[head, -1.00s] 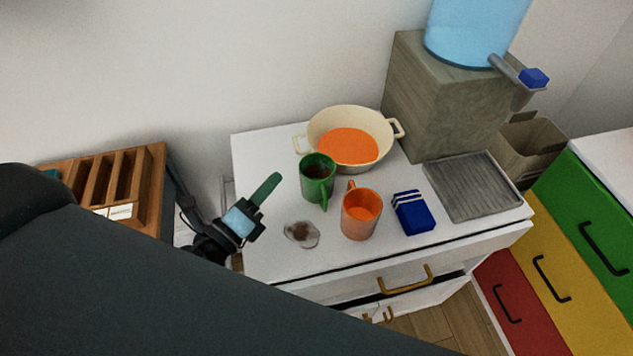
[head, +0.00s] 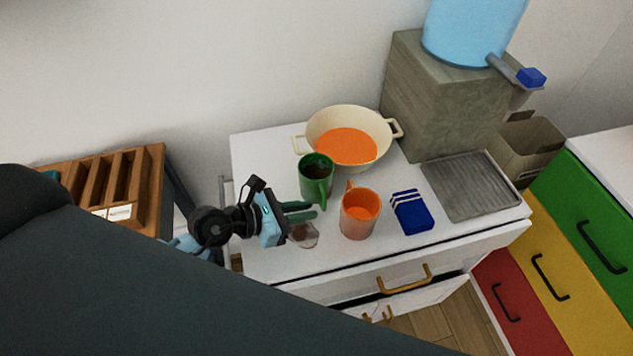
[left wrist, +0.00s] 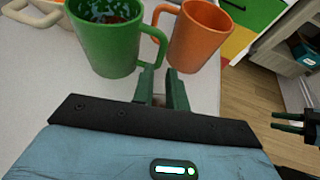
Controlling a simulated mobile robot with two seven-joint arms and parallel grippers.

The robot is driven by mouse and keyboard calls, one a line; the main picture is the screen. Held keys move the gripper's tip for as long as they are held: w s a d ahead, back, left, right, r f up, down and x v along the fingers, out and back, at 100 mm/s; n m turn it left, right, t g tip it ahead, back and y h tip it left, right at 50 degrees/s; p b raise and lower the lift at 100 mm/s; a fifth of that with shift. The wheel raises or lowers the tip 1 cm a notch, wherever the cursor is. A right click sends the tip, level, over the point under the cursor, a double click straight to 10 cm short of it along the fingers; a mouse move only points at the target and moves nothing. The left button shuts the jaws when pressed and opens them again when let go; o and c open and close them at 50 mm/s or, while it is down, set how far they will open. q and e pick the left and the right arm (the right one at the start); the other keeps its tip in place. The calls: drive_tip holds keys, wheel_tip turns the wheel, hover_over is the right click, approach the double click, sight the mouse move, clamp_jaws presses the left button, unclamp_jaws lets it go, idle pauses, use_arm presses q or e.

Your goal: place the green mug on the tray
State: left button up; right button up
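The green mug (head: 314,186) stands upright on the white cabinet top, with something dark inside and its handle toward the front. In the left wrist view the green mug (left wrist: 105,45) is just beyond my fingertips, its handle ahead of them. My left gripper (head: 318,209) is open, with a narrow empty gap between its green fingers, close in front of the mug. The grey ribbed tray (head: 472,185) lies empty at the right of the top. My right gripper (left wrist: 274,121) shows small at the right edge of the left wrist view, its two fingers apart and empty.
An orange mug (head: 358,215) stands right of the green one, and a blue box (head: 412,211) lies between it and the tray. A cream pot (head: 350,135) is behind. A clear item (head: 304,235) lies by my left fingers. A dispenser (head: 440,100) stands behind the tray.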

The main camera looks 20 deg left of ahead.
sight(325, 195)
use_arm(q)
drive_tip(key=shift+x, duration=2.9)
drive_tip(key=shift+r, duration=0.1)
use_arm(e)
drive_tip(key=shift+w+r, duration=0.15)
drive_tip(key=shift+r, duration=0.1)
use_arm(q)
drive_tip(key=shift+c, duration=0.2)
clamp_jaws()
drive_tip(key=shift+w+r, duration=0.1)
